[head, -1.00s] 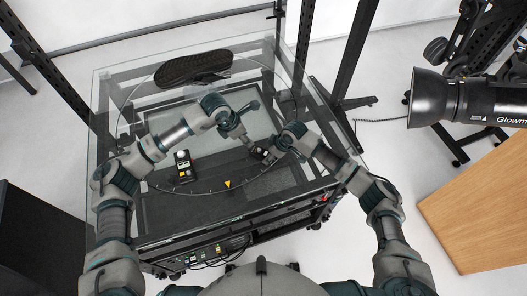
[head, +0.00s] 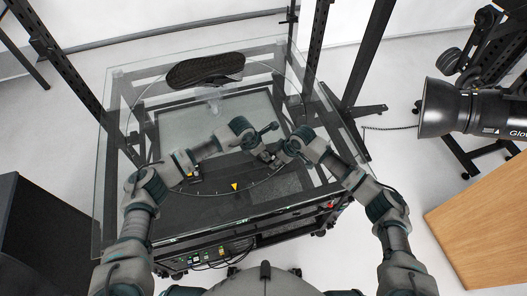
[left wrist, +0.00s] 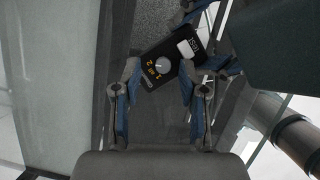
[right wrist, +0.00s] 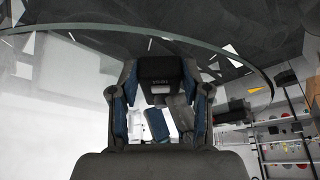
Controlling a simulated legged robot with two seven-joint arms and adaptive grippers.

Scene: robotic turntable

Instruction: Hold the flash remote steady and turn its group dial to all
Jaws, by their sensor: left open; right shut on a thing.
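The flash remote (left wrist: 183,52) is a small black box with a white button or screen, a round grey dial (left wrist: 162,66) and yellow marks reading 1, All and 2. Which mark the dial points to is too small to tell. My right gripper (head: 277,157) is shut on the remote and holds it above the glass; the remote also shows between its fingers in the right wrist view (right wrist: 160,70). My left gripper (left wrist: 160,72) is open, with its fingertips on either side of the remote's dial end. Whether they touch it cannot be told.
The glass turntable (head: 118,190) lies under both grippers. A dark shoe (head: 205,70) stands at its back. A large studio lamp (head: 455,108) and a wooden table (head: 480,215) are at the right.

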